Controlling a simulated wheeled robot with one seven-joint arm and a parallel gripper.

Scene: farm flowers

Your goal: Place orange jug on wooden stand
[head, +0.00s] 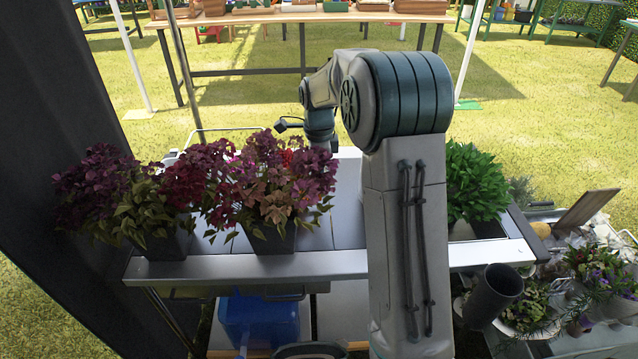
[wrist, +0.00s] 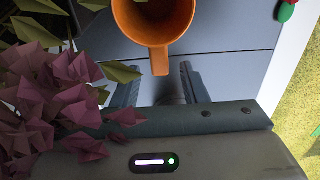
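The orange jug (wrist: 152,22) is at the top of the wrist view, seen from above, its open mouth facing the camera. Its handle (wrist: 160,62) points toward my gripper (wrist: 158,82). The two dark fingers are spread, one on each side of the handle's end, with gaps showing. The jug stands on a grey panelled surface (wrist: 230,62). In the head view the jug and my fingertips are hidden behind flowers and my arm. I cannot clearly identify the wooden stand in either view.
Purple-leaved potted plants (head: 270,185) crowd the left of the metal table (head: 320,268), and leaves press close to my gripper's left in the wrist view. A green plant (head: 475,182) stands right of my arm. A dark cylindrical pot (head: 492,295) and a tilted wooden board (head: 588,210) are at right.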

